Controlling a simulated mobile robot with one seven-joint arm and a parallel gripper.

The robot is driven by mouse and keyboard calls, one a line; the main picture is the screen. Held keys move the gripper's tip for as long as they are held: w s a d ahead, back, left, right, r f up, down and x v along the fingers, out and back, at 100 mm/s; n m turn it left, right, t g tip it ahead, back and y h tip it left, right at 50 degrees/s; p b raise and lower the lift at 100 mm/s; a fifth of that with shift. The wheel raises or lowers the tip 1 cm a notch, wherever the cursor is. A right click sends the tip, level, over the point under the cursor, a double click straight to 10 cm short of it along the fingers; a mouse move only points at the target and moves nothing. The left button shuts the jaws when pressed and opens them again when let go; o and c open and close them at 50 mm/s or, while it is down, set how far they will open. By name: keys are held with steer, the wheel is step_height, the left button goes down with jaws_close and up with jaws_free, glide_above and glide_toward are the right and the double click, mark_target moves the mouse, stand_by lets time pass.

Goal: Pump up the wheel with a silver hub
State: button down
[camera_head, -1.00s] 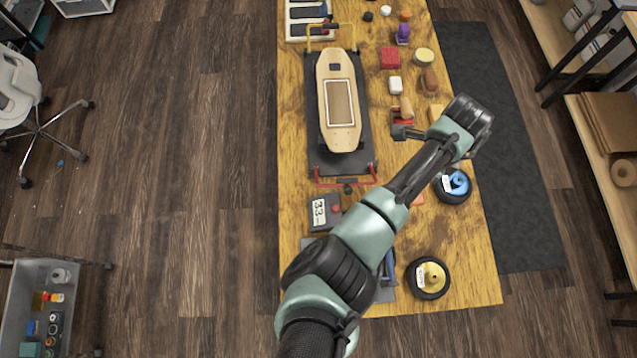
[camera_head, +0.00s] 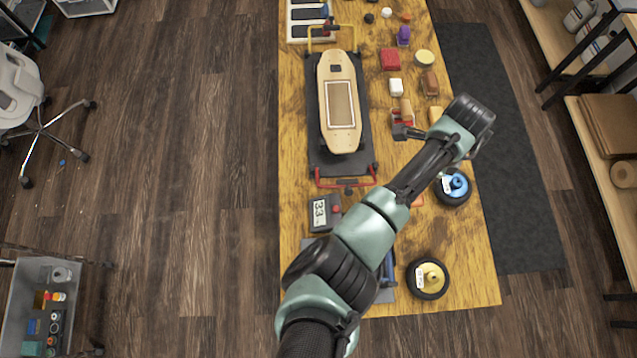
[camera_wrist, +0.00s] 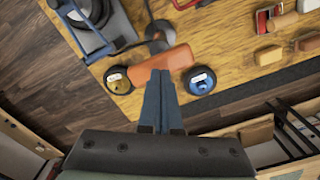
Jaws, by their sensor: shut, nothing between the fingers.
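No wheel with a clearly silver hub can be made out. A black wheel with a blue hub (camera_head: 453,187) and one with a yellow hub (camera_head: 427,278) lie at the table's right side. Both show in the wrist view, blue (camera_wrist: 200,81) and yellow (camera_wrist: 118,80). A grey-blue device (camera_wrist: 88,38) at the upper left of the wrist view has a round pale part; my arm mostly hides that area in the head view. A box with a number display (camera_head: 320,213) stands beside it. My gripper (camera_wrist: 160,73) is shut and empty, its fingertips seen over an orange block (camera_wrist: 165,62).
A skateboard deck (camera_head: 340,105) rests on a black stand in the middle of the wooden table (camera_head: 300,190). Several small blocks, a red one (camera_head: 390,59) among them, lie along the right.

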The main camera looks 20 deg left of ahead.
steer(key=shift+f+b, duration=3.15)
steer(key=shift+f, duration=0.7)
step_height(320, 180, up, 8)
steer(key=p, duration=0.7)
steer(key=shift+f, duration=0.2)
steer(key=shift+r, duration=0.1)
step_height(320, 180, up, 5)
steer(key=p, duration=0.5)
